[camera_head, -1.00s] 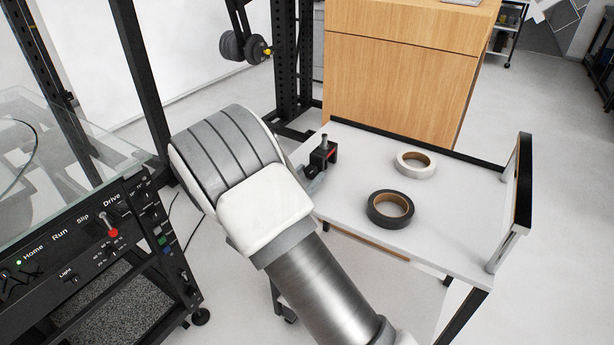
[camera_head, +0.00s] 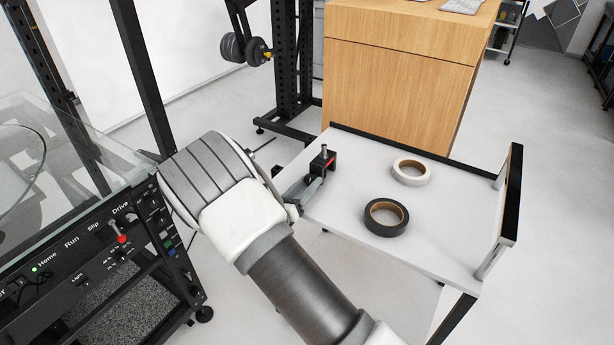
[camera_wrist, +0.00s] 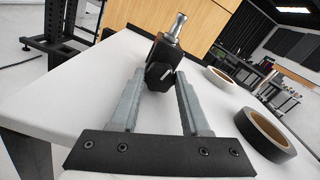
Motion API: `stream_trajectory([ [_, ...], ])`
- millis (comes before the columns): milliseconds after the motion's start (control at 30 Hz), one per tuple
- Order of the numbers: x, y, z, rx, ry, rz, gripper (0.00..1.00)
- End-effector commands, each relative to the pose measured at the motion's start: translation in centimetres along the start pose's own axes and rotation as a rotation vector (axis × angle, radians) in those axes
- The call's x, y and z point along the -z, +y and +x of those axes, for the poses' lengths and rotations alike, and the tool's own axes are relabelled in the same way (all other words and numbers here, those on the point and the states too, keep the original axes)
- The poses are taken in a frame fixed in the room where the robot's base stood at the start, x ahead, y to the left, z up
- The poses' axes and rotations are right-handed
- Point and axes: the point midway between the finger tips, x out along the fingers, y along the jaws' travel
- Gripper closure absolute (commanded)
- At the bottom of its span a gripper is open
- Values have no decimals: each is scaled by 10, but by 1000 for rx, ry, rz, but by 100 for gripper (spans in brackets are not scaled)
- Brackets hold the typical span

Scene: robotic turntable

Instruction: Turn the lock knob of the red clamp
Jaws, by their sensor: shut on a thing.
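The clamp (camera_head: 323,162) stands at the left edge of the white cart top, a black block with a little red on its side and a metal pin on top. In the wrist view the clamp (camera_wrist: 164,50) shows its black lock knob (camera_wrist: 159,77), which faces me and bears a pale line, slightly tilted. My gripper (camera_wrist: 158,80) has its two grey fingers on either side of the knob and is shut on it. In the head view my gripper (camera_head: 312,182) reaches the clamp from the front, and the knob is hidden there.
A dark tape roll (camera_head: 386,217) and a white tape roll (camera_head: 411,171) lie on the cart top (camera_head: 340,235), right of the clamp. The cart has a raised black handle (camera_head: 508,195) at right. A machine with a switch panel (camera_head: 110,240) stands at left.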

Motion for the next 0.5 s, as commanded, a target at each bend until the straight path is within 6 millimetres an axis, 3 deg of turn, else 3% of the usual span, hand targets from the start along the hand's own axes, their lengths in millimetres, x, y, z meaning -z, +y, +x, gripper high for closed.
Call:
stream_trajectory([
  [400, 1, 0, 0, 1, 0, -34, 100],
  [433, 1, 0, 0, 1, 0, -34, 49],
  [500, 1, 0, 0, 1, 0, -34, 36],
])
